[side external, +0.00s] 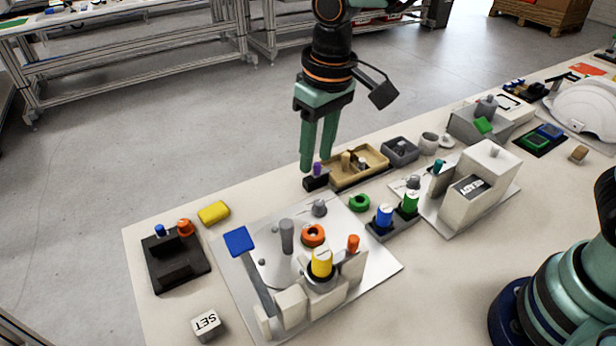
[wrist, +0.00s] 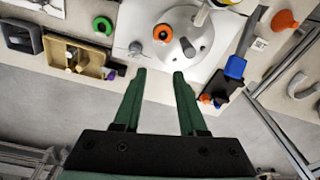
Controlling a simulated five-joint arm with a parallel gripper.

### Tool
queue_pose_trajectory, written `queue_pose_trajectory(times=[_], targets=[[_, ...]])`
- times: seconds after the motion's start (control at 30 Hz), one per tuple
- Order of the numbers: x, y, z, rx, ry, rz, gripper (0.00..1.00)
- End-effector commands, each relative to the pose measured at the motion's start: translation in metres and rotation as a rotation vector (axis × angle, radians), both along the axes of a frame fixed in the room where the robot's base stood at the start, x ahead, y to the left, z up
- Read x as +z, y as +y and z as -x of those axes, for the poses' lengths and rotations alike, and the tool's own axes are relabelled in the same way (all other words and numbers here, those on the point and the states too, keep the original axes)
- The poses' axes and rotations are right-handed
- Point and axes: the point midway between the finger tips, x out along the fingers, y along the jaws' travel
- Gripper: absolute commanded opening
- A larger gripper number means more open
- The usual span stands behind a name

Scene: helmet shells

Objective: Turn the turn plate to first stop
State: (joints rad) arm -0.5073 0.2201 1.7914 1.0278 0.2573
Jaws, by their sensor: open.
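The turn plate (side external: 270,268) is a pale disc on a light metal base plate (side external: 378,272) at the front middle of the bench. A grey post (side external: 287,236) and an orange ring (side external: 313,235) are on it; a yellow cylinder (side external: 321,262) stands at its front side. The wrist view shows the disc (wrist: 178,22) near the top, with the ring (wrist: 163,33). My gripper (side external: 316,162) is open and empty, hanging near the bench's far edge, behind the plate in the side view. The wrist view shows both fingers (wrist: 159,72) apart, clear of the disc. Stop marks cannot be made out.
A black block with a purple peg (side external: 316,182) and a tan tray (side external: 372,168) are near my fingers. A green ring (side external: 359,202) and blue and green cylinders (side external: 384,216) stand to the right.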

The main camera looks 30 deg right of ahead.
Motion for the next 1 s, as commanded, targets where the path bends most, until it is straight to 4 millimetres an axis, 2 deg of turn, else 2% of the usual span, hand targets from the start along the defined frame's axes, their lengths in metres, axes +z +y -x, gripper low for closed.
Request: queue_pose_trajectory(times=[0.03, 0.1, 0.2, 0.3, 0.47, 0.57, 1.0], targets=[[-0.012, 0.017, 0.001, 0.021, 0.025, 0.014, 0.41], [-0.025, 0.034, 0.002, 0.036, 0.049, 0.027, 0.41], [-0.038, 0.051, 0.005, 0.054, 0.073, 0.042, 0.41], [-0.046, 0.061, 0.006, 0.061, 0.085, 0.051, 0.41], [-0.055, 0.064, 0.007, 0.065, 0.091, 0.055, 0.41], [-0.068, 0.063, 0.008, 0.064, 0.092, 0.056, 0.41], [-0.147, 0.063, 0.008, 0.064, 0.091, 0.054, 0.41]])
